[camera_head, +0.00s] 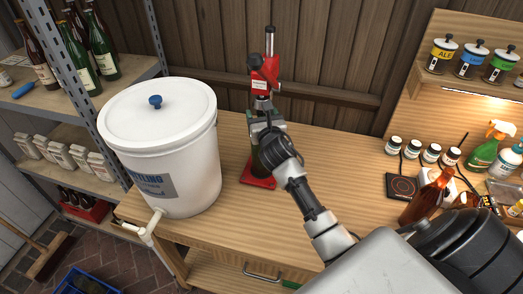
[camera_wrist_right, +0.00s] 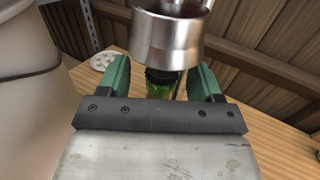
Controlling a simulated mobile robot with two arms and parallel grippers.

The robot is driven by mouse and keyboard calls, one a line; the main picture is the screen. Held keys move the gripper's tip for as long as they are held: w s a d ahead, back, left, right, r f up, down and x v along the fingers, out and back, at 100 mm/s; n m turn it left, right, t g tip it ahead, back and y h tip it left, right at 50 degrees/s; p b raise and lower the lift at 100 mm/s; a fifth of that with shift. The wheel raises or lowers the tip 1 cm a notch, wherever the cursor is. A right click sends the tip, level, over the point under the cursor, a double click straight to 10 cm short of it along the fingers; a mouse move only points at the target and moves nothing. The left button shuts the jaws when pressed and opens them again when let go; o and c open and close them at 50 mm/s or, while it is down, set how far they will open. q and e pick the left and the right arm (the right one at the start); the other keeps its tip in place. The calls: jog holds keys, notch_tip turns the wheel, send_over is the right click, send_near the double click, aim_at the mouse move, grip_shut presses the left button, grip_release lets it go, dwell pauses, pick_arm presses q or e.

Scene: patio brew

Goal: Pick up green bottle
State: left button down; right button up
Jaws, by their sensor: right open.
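A green bottle stands upright on the red base (camera_head: 258,182) of a bench capper (camera_head: 264,75), mostly hidden behind my right gripper in the head view. In the right wrist view the green bottle (camera_wrist_right: 161,89) shows between the two green fingers, under the capper's metal bell (camera_wrist_right: 166,40). My right gripper (camera_head: 263,128) is open, with its fingers on either side of the bottle's upper part. I cannot tell whether they touch it. More green bottles (camera_head: 103,58) stand on the shelf at the left. My left gripper is not in view.
A white lidded bucket (camera_head: 160,130) with a tap stands close left of the capper. A brown bottle (camera_head: 428,197), a small scale (camera_head: 402,187) and several jars are at the right. A plank wall (camera_head: 340,60) rises behind. The bench between capper and scale is clear.

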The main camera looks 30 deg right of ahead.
jog(key=shift+s, duration=0.1)
jog(key=shift+c, duration=1)
grip_shut()
jog(key=shift+r, duration=0.15)
jog(key=shift+r, duration=0.1)
